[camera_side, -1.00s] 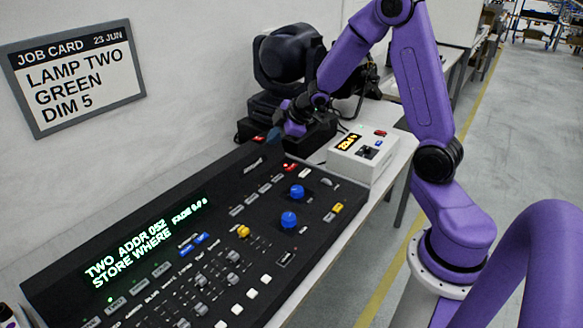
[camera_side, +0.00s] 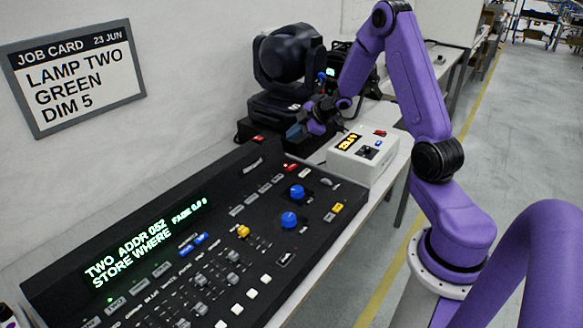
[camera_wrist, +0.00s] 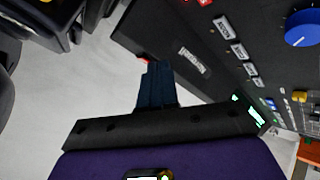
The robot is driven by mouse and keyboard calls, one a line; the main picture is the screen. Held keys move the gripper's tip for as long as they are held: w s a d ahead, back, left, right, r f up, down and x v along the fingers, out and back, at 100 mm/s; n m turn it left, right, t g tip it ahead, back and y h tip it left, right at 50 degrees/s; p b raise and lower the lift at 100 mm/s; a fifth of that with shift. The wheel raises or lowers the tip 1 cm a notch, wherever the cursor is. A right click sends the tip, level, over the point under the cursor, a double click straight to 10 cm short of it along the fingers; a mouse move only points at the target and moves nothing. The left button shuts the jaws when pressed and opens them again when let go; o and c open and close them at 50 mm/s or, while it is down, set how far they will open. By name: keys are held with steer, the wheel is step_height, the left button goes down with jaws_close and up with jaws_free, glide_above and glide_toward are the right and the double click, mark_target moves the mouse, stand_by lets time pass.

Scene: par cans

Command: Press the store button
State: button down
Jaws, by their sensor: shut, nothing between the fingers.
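The black lighting console (camera_side: 215,215) lies along the bench. Its green display (camera_side: 145,240) reads "TWO ADDR 052", "STORE WHERE" and a fade value. A red button (camera_side: 290,167) sits near the console's far right edge, beside a white one (camera_side: 305,173); their labels are too small to read, so I cannot tell which button is store. My gripper (camera_side: 293,131) is above and beyond the console's far edge, touching no button. In the wrist view, its dark blue fingers (camera_wrist: 157,68) are shut together and empty, beside the console's edge.
A white box (camera_side: 362,160) with an amber display stands right of the console's far end. A black moving-head lamp (camera_side: 288,60) stands behind my gripper. Blue knobs (camera_side: 289,219) rise from the console. The job card (camera_side: 75,75) reads "LAMP TWO GREEN DIM 5".

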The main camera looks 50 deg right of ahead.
steer(key=shift+f, duration=4.35)
steer(key=shift+f, duration=0.15)
steer(key=shift+f, duration=0.3)
steer(key=shift+f, duration=0.35)
steer(key=shift+r, duration=0.8)
steer(key=shift+r, duration=2.5)
